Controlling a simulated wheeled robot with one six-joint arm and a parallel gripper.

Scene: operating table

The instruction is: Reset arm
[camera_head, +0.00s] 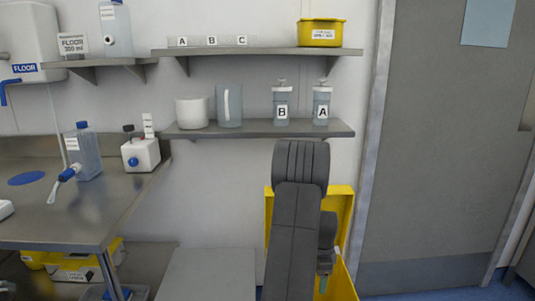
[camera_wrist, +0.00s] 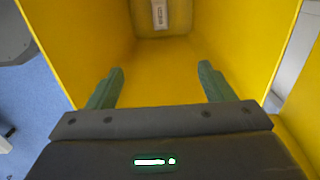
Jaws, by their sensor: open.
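My arm stands raised in the head view, in front of a yellow bin (camera_head: 340,205) that it partly hides. My gripper (camera_wrist: 160,85) shows in the wrist view with its two green fingers wide apart and nothing between them. It is open and points down into the yellow bin (camera_wrist: 160,60). A small pale labelled object (camera_wrist: 159,14) shows in the bin at the top of the wrist view. In the head view the gripper is mostly hidden behind my arm, with a greenish finger part (camera_head: 324,282) low at the bin.
The wall shelf (camera_head: 260,128) holds bottles B and A, a beaker and a white container. A grey door (camera_head: 450,150) is at right.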

